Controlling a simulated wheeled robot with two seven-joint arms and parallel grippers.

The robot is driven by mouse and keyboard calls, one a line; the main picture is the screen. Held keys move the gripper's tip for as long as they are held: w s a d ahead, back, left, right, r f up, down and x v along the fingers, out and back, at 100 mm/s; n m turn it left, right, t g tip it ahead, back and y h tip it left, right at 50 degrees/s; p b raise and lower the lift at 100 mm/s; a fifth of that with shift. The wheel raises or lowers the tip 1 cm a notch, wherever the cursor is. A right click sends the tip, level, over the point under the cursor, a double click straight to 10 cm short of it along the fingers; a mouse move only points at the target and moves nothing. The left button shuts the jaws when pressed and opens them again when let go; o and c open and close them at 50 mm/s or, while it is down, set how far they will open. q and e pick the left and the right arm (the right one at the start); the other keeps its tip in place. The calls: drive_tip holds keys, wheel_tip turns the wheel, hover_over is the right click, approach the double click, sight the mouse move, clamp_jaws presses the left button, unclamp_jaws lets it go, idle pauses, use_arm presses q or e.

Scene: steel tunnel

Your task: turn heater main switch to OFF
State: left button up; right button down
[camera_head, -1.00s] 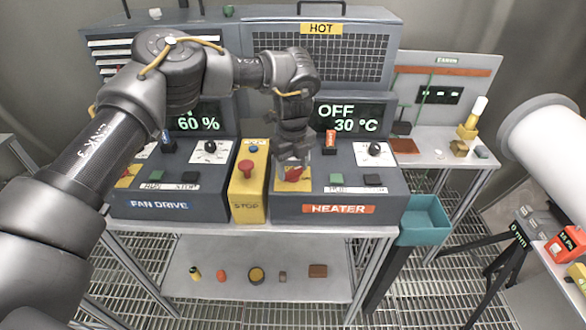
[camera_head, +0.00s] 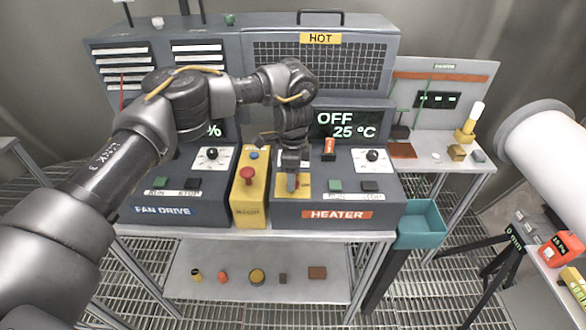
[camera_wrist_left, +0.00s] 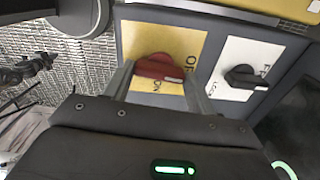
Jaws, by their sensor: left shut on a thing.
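The heater (camera_head: 337,214) is a dark box on the bench with an orange label. Its display (camera_head: 350,124) reads OFF and 25 °C. The main switch is a red rotary handle (camera_wrist_left: 152,66) on a yellow plate (camera_wrist_left: 190,43) in the left wrist view. The handle lies roughly across the picture, a pale mark at its right end. My left gripper (camera_head: 292,180) reaches down over the yellow plate and hides most of the switch in the head view. Its fingers (camera_wrist_left: 158,84) are shut on the red handle, one on each side. My right gripper is not in view.
A yellow stop box (camera_head: 249,190) with a red button stands just left of the heater. A black knob (camera_head: 372,156) and green and black buttons are right of the switch. A teal bin (camera_head: 421,224) hangs at the bench's right end. The fan drive (camera_head: 160,211) is further left.

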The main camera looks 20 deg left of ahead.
use_arm(q)
drive_tip(key=shift+r+n+p, duration=0.1)
drive_tip(key=shift+n+p, duration=0.2)
drive_tip(key=shift+n, duration=0.3)
drive_tip(key=o, duration=1)
wheel_tip(320, 180, up, 11)
drive_tip(key=shift+f+b, duration=0.15)
drive_tip(key=shift+b, duration=0.95)
drive_tip(key=shift+f, duration=0.1)
